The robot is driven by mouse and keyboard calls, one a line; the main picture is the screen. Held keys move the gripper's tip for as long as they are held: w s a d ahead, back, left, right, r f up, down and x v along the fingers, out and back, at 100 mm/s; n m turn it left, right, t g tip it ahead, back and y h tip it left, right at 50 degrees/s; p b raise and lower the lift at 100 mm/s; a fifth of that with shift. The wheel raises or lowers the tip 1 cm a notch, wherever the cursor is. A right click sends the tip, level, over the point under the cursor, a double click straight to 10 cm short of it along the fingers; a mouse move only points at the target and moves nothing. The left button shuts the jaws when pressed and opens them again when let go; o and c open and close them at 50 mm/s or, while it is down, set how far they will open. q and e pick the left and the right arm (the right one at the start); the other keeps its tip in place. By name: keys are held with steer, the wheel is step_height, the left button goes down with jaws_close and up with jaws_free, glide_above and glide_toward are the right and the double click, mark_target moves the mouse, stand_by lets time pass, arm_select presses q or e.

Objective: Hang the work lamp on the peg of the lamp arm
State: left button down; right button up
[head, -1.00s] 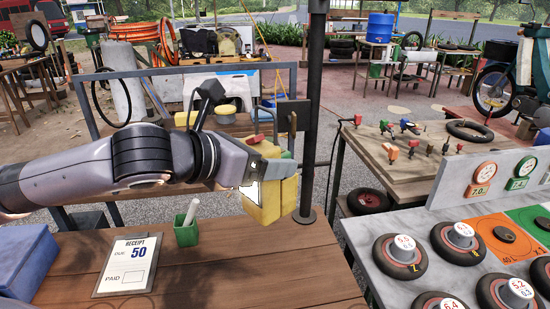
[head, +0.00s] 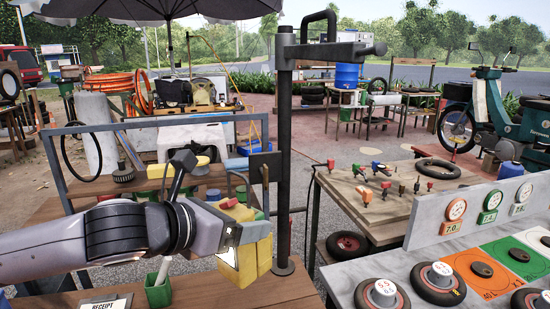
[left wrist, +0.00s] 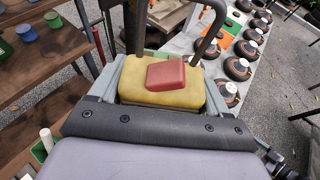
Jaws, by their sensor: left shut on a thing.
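The work lamp (head: 246,262) is a yellow block held in my left gripper (head: 232,245), left of the lamp arm's post. The left wrist view shows the lamp's yellow body (left wrist: 160,85) between both fingers, with a red block on it and a dark curved bar beyond. My left gripper is shut on the lamp. The lamp arm (head: 330,51) is a dark horizontal bar near the top of a dark upright post (head: 283,150). My right gripper is not in view.
A wooden bench (head: 205,296) lies below, with a green cup (head: 158,291) and a receipt board (head: 107,302). A shelf rack (head: 110,185) stands behind the gripper. To the right are a tool table (head: 390,195) and a stone counter (head: 420,262) with several wheels.

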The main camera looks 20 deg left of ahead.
mark_target(232, 272)
arm_select(q)
steer(key=f, duration=0.3)
steer(key=f+n+y, duration=0.1)
steer(key=f, duration=0.2)
steer(key=f+y, duration=0.1)
steer(key=f, duration=0.2)
steer(key=shift+s+d+f+n, duration=0.1)
steer(key=shift+s+d+n, duration=0.2)
steer(key=shift+d+n, duration=0.1)
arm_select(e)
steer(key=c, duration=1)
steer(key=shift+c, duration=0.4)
arm_select(q)
steer(key=s+f+n+y, duration=0.2)
steer(key=s+f, duration=0.1)
steer(key=f, duration=0.3)
steer(key=shift+s+d+f+t, duration=0.2)
steer(key=shift+s+d+t, duration=0.05)
steer(key=shift+d+t, duration=0.15)
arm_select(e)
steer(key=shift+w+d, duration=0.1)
